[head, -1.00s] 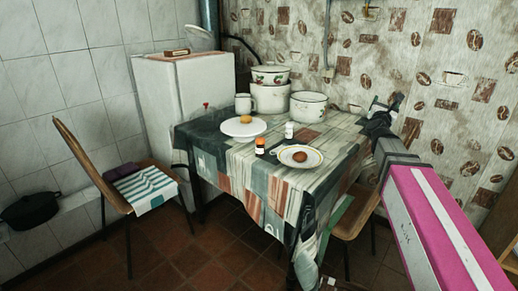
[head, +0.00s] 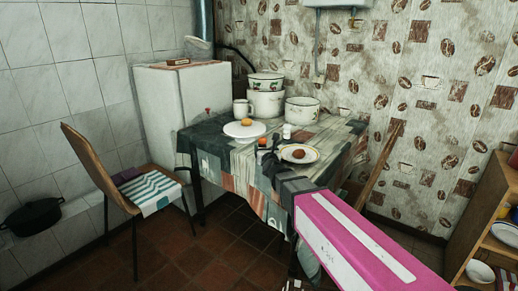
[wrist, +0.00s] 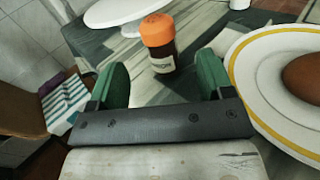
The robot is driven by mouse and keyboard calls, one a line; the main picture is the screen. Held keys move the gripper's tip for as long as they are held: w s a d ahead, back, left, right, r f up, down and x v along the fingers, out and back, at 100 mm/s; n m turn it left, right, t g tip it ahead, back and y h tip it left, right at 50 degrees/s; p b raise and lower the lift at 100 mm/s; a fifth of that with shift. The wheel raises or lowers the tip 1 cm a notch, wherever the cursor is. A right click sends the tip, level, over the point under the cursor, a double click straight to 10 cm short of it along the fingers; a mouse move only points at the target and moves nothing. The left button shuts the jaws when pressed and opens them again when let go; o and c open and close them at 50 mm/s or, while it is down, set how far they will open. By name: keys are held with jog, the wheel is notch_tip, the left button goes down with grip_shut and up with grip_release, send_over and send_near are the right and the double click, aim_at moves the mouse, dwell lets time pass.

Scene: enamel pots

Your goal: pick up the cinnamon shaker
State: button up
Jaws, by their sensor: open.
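A small dark brown jar with an orange cap and a pale label, which I take for the cinnamon shaker (wrist: 160,45), stands upright on the table in the wrist view. Its label is too small to read. In the head view only its orange top (head: 262,142) shows clearly, close behind my gripper (head: 268,160). In the wrist view my gripper (wrist: 164,78) is open, its green fingers apart. The shaker stands ahead of the gap between them, and nothing is held.
A plate with a brown round item (head: 299,155) lies close right of the shaker. A white stand with an orange fruit (head: 245,130) is behind left. A white shaker (head: 286,131) and enamel pots (head: 303,110) stand farther back. A chair (head: 100,170) is at left.

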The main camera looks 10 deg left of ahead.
aim_at(262, 141)
jog(key=x, duration=0.8)
jog(key=shift+w, duration=0.25)
jog(key=shift+r, duration=0.1)
jog(key=c, duration=1.1)
